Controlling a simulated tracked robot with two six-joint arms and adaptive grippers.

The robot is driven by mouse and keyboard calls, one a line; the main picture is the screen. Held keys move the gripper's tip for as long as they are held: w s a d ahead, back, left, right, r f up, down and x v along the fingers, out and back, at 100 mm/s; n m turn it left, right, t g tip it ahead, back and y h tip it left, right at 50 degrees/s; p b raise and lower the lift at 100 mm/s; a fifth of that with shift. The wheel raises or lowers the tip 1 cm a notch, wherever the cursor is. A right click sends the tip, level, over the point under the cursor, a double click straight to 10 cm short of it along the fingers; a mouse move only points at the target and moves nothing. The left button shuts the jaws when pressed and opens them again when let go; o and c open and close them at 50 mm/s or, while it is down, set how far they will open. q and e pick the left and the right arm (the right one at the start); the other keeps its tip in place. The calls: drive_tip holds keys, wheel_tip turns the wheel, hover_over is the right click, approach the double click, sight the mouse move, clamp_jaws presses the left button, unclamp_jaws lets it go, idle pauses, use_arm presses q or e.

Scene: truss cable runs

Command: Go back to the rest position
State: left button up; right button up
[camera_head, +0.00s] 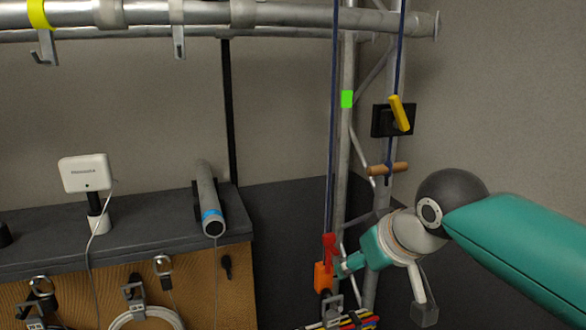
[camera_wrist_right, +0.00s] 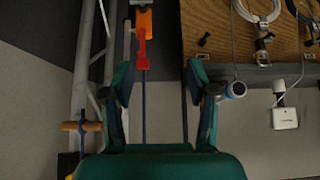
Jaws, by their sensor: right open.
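My right arm comes in from the right in the head view, and its teal gripper (camera_head: 350,264) is beside a red clip (camera_head: 329,247) on a dark blue rope by the truss. In the right wrist view the gripper (camera_wrist_right: 160,72) is open, with nothing held between its fingers. The red clip (camera_wrist_right: 142,48) shows beyond the fingers, nearer the left one, with an orange block (camera_wrist_right: 144,22) beside it. I cannot tell whether the gripper touches the clip. My left gripper is not in view.
The metal truss (camera_head: 347,140) carries a green band, ropes, a wooden handle (camera_head: 388,169) and a yellow lever (camera_head: 400,113) on a black plate. A dark bench (camera_head: 130,240) at left holds a white device (camera_head: 85,173) and a grey cylinder (camera_head: 208,195). Cables hang below it.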

drive_tip(key=s+d+f+m+g, duration=0.1)
drive_tip(key=d+f+g, duration=0.1)
drive_tip(key=f, duration=0.9)
drive_tip(key=s+d+f+g+h, duration=0.1)
drive_tip(key=s+d+f+g, duration=0.15)
drive_tip(key=f, duration=0.85)
drive_tip(key=s+d+f+m+g, duration=0.1)
drive_tip(key=f+g, duration=0.2)
drive_tip(key=f, duration=0.7)
drive_tip(key=s+a+f+m+y, duration=0.1)
drive_tip(key=s+a+f+m, duration=0.1)
drive_tip(key=s+f, duration=0.7)
drive_tip(key=s+a+f+m+y, duration=0.1)
drive_tip(key=s+a+f+m, duration=0.1)
drive_tip(key=s+f, duration=0.7)
drive_tip(key=shift+a+f+t, duration=0.35)
drive_tip(key=shift+f+t, duration=0.1)
drive_tip(key=shift+f, duration=0.7)
drive_tip(key=shift+s, duration=0.1)
